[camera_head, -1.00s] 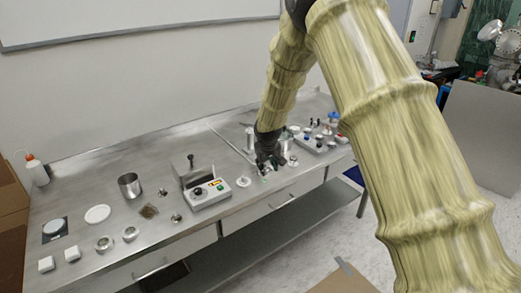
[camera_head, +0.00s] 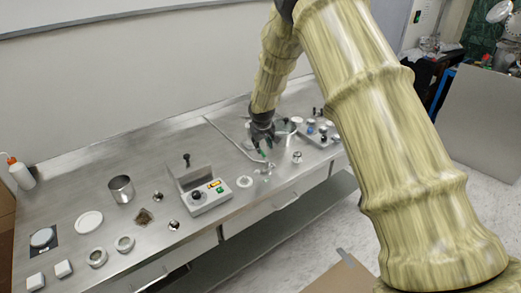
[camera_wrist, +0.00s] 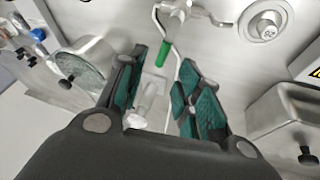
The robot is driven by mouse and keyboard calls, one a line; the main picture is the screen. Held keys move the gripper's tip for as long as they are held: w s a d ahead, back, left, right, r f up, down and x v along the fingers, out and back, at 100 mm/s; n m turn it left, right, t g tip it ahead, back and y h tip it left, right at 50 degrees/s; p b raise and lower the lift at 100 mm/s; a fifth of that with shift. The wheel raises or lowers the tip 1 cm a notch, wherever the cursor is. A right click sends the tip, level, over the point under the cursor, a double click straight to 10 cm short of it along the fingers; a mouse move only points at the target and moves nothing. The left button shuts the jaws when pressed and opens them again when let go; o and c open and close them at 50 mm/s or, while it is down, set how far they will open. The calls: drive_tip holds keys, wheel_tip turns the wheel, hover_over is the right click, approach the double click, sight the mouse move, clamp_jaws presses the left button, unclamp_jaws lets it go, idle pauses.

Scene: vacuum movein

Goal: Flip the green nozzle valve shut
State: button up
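The nozzle valve's green handle (camera_wrist: 164,54) shows in the wrist view on a slim metal tube fitting (camera_wrist: 174,24). It lies between the fingertips in the picture; I cannot tell how far beyond them or whether they touch. My gripper (camera_wrist: 164,64) is open, its two teal-padded fingers apart, with nothing clasped. In the head view my gripper (camera_head: 262,138) hangs low over the bench, and a small green spot (camera_head: 262,153) shows just below it. Whether the valve is open or shut is unclear.
A metal cylinder (camera_wrist: 88,62) stands left of the fingers in the wrist view. The control box (camera_head: 206,195) and a round white-topped part (camera_head: 245,181) are on the steel bench (camera_head: 150,250). A tray of small fittings (camera_head: 318,138) lies to the right.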

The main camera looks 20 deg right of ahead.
sight(262, 154)
drive_tip(key=shift+p+x, duration=0.95)
drive_tip(key=shift+x, duration=2.05)
drive_tip(key=shift+a+f, duration=0.1)
clamp_jaws()
